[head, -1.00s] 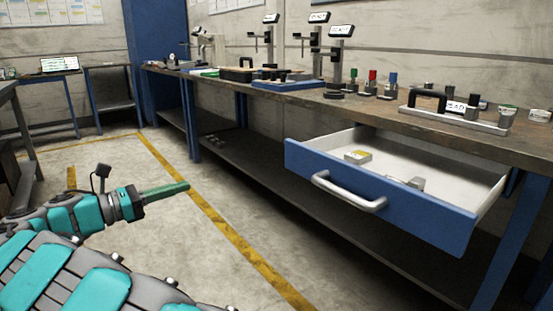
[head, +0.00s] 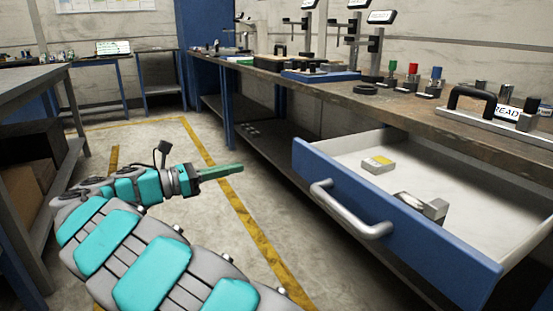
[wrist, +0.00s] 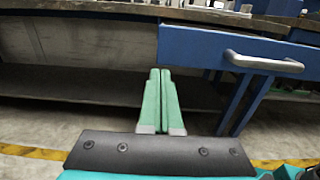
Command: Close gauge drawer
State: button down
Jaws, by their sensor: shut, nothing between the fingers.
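The gauge drawer stands pulled out from under the bench on the right of the head view, with a blue front (head: 370,225) and a silver bar handle (head: 345,212). Its pale inside (head: 470,190) shows. A blue front with a silver handle (wrist: 262,63) also shows at the right of the wrist view. My gripper (head: 240,168) is left of the drawer, apart from it, with green fingers shut and empty. In the wrist view the closed fingers (wrist: 160,72) point forward, left of the handle.
The bench top (head: 400,108) carries stands, coloured-top pieces and a black-handled holder (head: 475,104). The floor (head: 150,150) between gripper and drawer is clear. A grey table (head: 50,85) stands at left.

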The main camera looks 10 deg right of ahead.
aim_at(293, 155)
jog(key=b+x, duration=0.2)
jog(key=x, duration=1.1)
jog(key=shift+d, duration=0.25)
